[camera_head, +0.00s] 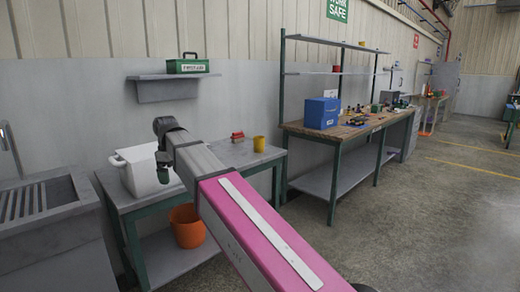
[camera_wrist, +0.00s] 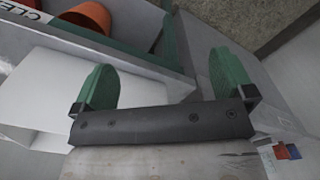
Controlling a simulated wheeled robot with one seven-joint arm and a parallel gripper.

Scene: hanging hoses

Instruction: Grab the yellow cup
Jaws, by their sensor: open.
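The yellow cup (camera_head: 259,144) stands upright near the right end of the grey table (camera_head: 212,158) in the head view. I cannot make it out in the wrist view. My gripper (camera_wrist: 165,82) shows in the wrist view with its two green fingers apart and nothing between them. In the head view my arm reaches toward the left part of the table, and its end is left of the cup, beside the white pot, well apart from the cup.
A white pot (camera_head: 138,177) stands at the table's left end. A small red object (camera_head: 238,136) sits left of the cup. An orange bucket (camera_head: 186,226) is below the table. A wall shelf (camera_head: 166,90) holds a green toolbox (camera_head: 188,66). A workbench (camera_head: 345,131) stands right; open floor lies beyond.

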